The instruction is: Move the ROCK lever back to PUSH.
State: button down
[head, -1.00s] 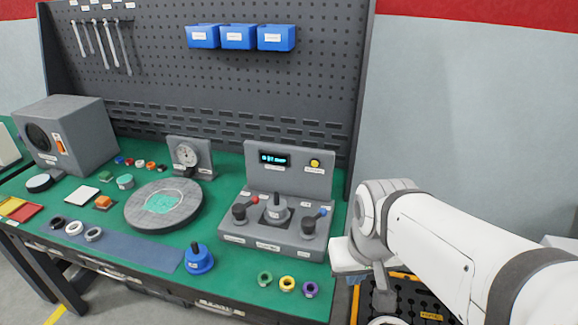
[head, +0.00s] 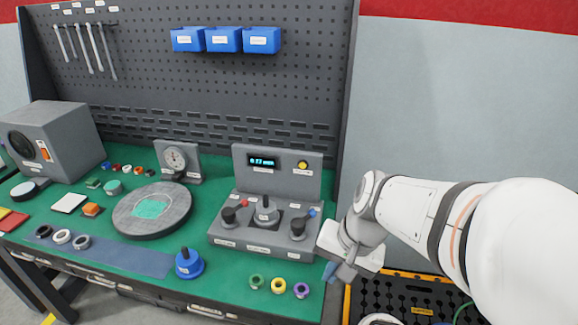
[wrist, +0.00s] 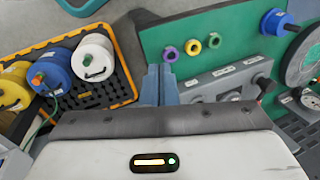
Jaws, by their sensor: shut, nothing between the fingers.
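The grey test fixture (head: 262,238) stands on the green bench with a lit display (head: 263,161) on its back panel. Its left lever (head: 230,214) has a dark base and a red tip. Its right lever (head: 301,224) has a dark base and a blue tip. The labels are too small to read, so I cannot tell which is the ROCK lever or its setting. In the wrist view the fixture (wrist: 225,83) is right of my gripper, with one dark knob (wrist: 264,83) showing. My gripper (wrist: 158,84) is shut and empty, right of the fixture in the head view and apart from it.
Green (head: 256,281), yellow (head: 279,284) and purple (head: 301,290) rings lie in front of the fixture. A blue knobbed piece (head: 189,263) and a round grey plate (head: 151,211) are to the left. An orange-edged black tray (wrist: 122,82) holding spools lies beside the bench.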

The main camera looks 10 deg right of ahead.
aim_at(309, 218)
jog(key=w+d+f+m+t+y+p, duration=0.1)
jog(key=w+d+m, duration=0.4)
jog(key=m, duration=0.6)
jog(key=w+d+f+m+t+y+p, duration=0.1)
jog(key=w+d+m+t+y, duration=0.2)
jog(key=w+m, duration=0.6)
jog(key=d+m+t, duration=0.2)
jog(key=t, duration=0.1)
jog(key=shift+w+d+f+p, duration=0.25)
jog(key=shift+d+p, duration=0.1)
jog(key=shift+p, duration=0.05)
jog(key=shift+a, duration=0.1)
jog(key=x, duration=0.9)
jog(key=r+x, duration=0.1)
jog(key=x, duration=0.3)
jog(key=shift+w+a+f+p, duration=0.2)
jog(key=shift+w+a+p, duration=0.15)
jog(key=shift+w+a, duration=0.15)
jog(key=shift+a+y, duration=0.1)
jog(key=shift+y, duration=0.2)
